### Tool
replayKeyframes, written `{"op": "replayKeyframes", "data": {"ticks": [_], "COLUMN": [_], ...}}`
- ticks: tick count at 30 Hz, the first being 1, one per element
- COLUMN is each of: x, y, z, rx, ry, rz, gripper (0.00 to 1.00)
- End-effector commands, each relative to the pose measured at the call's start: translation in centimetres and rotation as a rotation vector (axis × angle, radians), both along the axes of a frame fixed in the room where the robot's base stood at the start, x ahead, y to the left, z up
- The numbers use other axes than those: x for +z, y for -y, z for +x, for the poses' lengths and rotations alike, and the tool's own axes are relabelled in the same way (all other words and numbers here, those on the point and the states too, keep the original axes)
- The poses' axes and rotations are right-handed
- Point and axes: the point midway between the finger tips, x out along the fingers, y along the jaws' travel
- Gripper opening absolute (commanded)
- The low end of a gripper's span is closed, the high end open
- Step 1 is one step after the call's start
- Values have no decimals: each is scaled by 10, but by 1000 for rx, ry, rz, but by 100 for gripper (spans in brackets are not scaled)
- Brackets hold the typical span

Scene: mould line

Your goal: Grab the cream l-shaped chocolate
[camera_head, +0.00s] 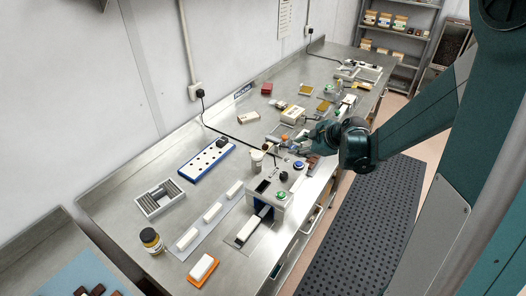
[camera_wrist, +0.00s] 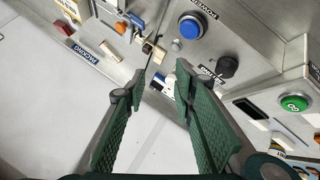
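My gripper (camera_wrist: 160,74) is open, its two green pads spread apart in the wrist view. No object shows clamped between the pads. In the head view my gripper (camera_head: 310,142) is over the bench by the grey control box. A small cream-white piece (camera_wrist: 170,88) with blue beside it shows just beyond and between the fingertips. I cannot tell whether it is L-shaped or is the chocolate. A small cream and brown piece (camera_wrist: 147,47) lies further off. No cream L-shaped chocolate can be made out for sure in the head view.
The control box carries a blue button (camera_wrist: 190,26), a black knob (camera_wrist: 227,66) and a green button (camera_wrist: 294,102). On the steel bench (camera_head: 125,190) stand a blue-edged power strip (camera_head: 206,160), a slotted tray (camera_head: 160,198) and a yellow-labelled jar (camera_head: 151,240).

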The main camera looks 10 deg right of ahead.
Motion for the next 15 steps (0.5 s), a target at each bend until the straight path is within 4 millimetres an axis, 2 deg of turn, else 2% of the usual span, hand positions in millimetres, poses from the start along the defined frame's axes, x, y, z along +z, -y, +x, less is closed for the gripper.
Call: {"op": "replayKeyframes", "data": {"ticks": [15], "x": [4], "y": [0], "z": [0], "rx": [0], "ry": [0], "rz": [0], "gripper": [34]}}
